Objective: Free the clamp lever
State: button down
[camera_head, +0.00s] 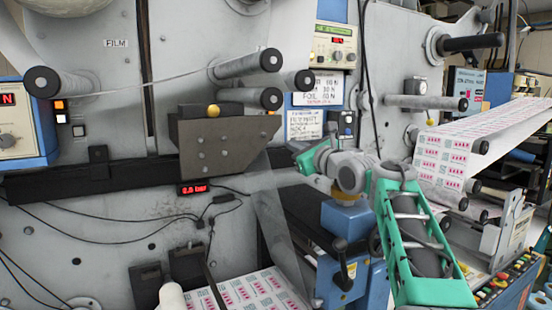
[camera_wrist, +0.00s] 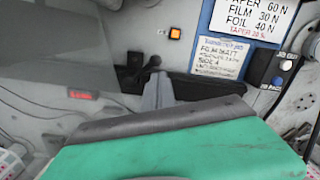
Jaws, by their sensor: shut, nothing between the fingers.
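A black lever with a round knob (camera_wrist: 153,62) stands against the grey machine panel in the wrist view, upper middle. It looks like the clamp lever, but its pivot is not clear. My gripper (camera_wrist: 158,80) shows its grey fingers together and empty, just in front of and below the knob in the picture. Whether they touch the lever cannot be told. The green and dark housing fills the lower wrist view. In the head view my arm reaches left from the right side; its fingertips and this lever cannot be made out there.
A dark bracket plate (camera_head: 222,145) with a yellow knob (camera_head: 213,111) stands left of my arm. Translucent film (camera_head: 275,215) hangs below it. A red pressure display (camera_head: 201,188) sits on the panel. A blue unit with a black handle (camera_head: 343,272) is below my arm. Printed web (camera_head: 480,135) runs at right.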

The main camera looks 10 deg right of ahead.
notch_tip(320, 180, down, 3)
jog(key=shift+b, duration=1)
jog(key=shift+r, duration=0.1)
jog(key=p+x, duration=0.4)
jog(key=x, duration=0.6)
jog(key=shift+p, duration=0.4)
jog(key=shift+s, duration=0.1)
